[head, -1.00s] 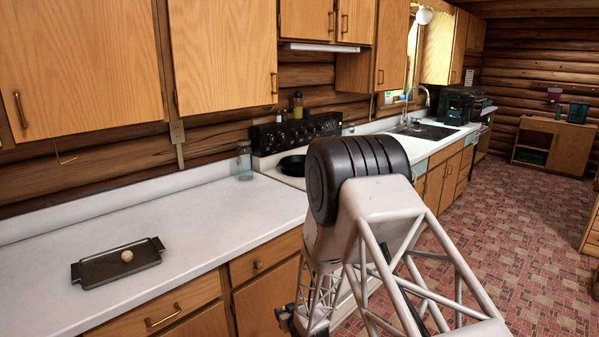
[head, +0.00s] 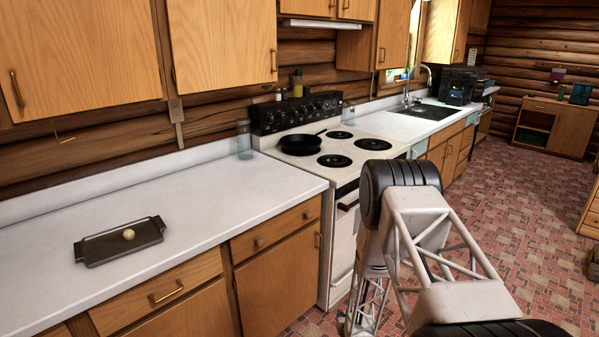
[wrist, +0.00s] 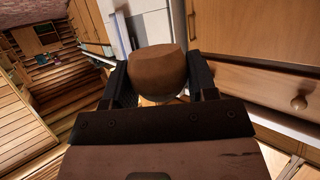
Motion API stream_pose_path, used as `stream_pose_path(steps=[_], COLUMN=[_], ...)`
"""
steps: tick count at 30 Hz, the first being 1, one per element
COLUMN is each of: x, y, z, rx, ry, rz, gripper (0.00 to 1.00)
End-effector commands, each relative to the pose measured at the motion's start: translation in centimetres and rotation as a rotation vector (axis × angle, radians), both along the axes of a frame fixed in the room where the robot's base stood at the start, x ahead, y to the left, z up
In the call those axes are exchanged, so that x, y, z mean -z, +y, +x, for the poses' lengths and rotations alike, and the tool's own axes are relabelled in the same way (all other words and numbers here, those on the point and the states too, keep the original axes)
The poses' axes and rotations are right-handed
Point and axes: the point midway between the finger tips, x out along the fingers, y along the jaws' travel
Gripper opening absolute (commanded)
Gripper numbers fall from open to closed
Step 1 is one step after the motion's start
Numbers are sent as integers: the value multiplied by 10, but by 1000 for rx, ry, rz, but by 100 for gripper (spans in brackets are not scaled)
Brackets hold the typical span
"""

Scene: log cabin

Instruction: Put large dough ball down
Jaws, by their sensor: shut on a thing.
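In the wrist view my gripper (wrist: 158,88) is shut on a large brown dough ball (wrist: 157,68), with one dark finger on each side of it. Cabinet fronts show behind the ball, and it appears held in the air. In the head view my arm is at the lower right, and the gripper and held ball are not visible there. A dark tray (head: 92,252) with handles lies on the white counter at the left, with a small pale ball (head: 129,234) on it.
The white counter (head: 225,190) is largely clear around the tray. A glass jar (head: 244,140) stands at its back right. A stove (head: 372,150) with a black pan (head: 300,140) adjoins the counter. Beyond it is a sink (head: 428,111). Upper cabinets (head: 85,55) hang above the counter.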

Motion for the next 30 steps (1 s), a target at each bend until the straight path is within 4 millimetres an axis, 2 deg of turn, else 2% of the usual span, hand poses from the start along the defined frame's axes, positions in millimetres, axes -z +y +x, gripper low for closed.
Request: stream_pose_path(steps=[20,26,30], x=[-3,-18,-37], y=[5,29,62], z=[2,8,15], rx=[-11,-61,-130], ry=[-1,-3,-4], rz=[0,1,0], gripper=[28,28,28])
